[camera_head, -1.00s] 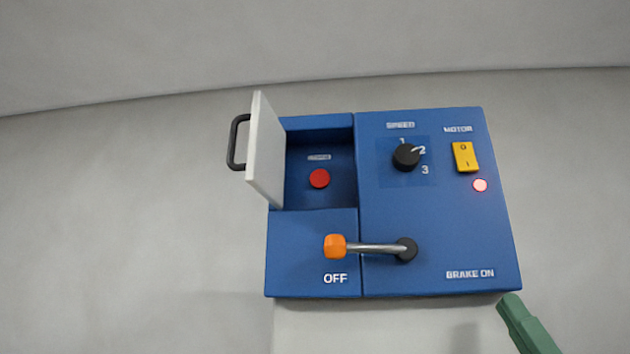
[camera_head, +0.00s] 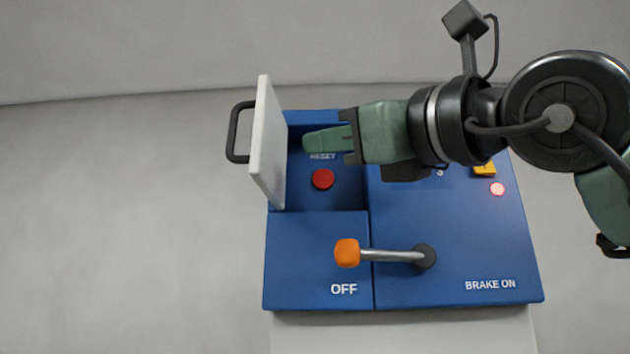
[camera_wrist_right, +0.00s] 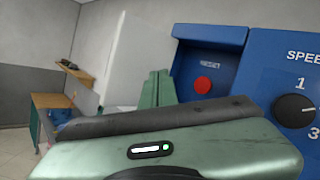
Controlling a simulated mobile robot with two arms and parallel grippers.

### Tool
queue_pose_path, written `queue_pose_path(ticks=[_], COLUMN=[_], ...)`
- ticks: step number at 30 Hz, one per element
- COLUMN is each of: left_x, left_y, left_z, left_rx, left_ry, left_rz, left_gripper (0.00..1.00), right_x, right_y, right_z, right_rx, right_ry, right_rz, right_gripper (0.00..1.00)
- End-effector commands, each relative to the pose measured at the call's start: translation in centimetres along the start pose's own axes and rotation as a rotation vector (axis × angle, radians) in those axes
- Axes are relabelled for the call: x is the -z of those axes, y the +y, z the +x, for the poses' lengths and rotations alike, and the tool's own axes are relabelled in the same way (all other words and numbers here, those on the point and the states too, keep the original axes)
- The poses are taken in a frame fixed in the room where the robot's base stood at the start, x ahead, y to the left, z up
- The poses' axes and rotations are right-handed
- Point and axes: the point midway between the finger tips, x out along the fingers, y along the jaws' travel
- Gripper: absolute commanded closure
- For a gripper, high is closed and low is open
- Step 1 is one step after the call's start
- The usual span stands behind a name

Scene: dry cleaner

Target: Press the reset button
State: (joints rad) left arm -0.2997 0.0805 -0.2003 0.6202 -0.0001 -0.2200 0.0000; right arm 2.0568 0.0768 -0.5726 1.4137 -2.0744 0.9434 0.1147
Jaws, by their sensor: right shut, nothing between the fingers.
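The red reset button (camera_head: 322,179) sits in a recess at the upper left of the blue panel (camera_head: 310,240), under a RESET label. It also shows in the right wrist view (camera_wrist_right: 203,85). The white cover door (camera_head: 268,140) with a dark handle (camera_head: 236,132) stands open to the left of the recess. My right gripper (camera_head: 308,142) is shut and empty. Its fingertips show just above the button in the head view, apart from it in the picture. In the right wrist view the fingers (camera_wrist_right: 158,84) are left of the button. My left gripper is out of view.
An orange-tipped lever (camera_head: 347,253) by the OFF label is below the recess. A lit red lamp (camera_head: 497,188) and part of a yellow motor switch (camera_head: 485,169) show at right. My arm hides most of the speed dial, which the wrist view shows (camera_wrist_right: 294,110).

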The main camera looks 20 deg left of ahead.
Motion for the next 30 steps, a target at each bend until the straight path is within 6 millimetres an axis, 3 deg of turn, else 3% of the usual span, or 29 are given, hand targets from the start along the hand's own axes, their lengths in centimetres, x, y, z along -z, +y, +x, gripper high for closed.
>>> queue_pose_path(ticks=[4,17,30], left_x=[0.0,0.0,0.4], left_y=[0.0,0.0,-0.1], left_z=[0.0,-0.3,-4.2], left_rx=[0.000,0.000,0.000], left_ry=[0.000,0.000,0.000], left_rz=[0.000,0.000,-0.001], left_gripper=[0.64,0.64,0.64], right_x=[-0.8,-0.7,1.9], right_y=[-0.2,-0.5,-3.7], right_z=[-0.2,0.1,4.0], right_rx=[0.031,0.031,0.030], right_ry=[0.021,0.022,0.024], right_rz=[-0.037,-0.036,-0.031], right_gripper=[1.00,1.00,1.00])
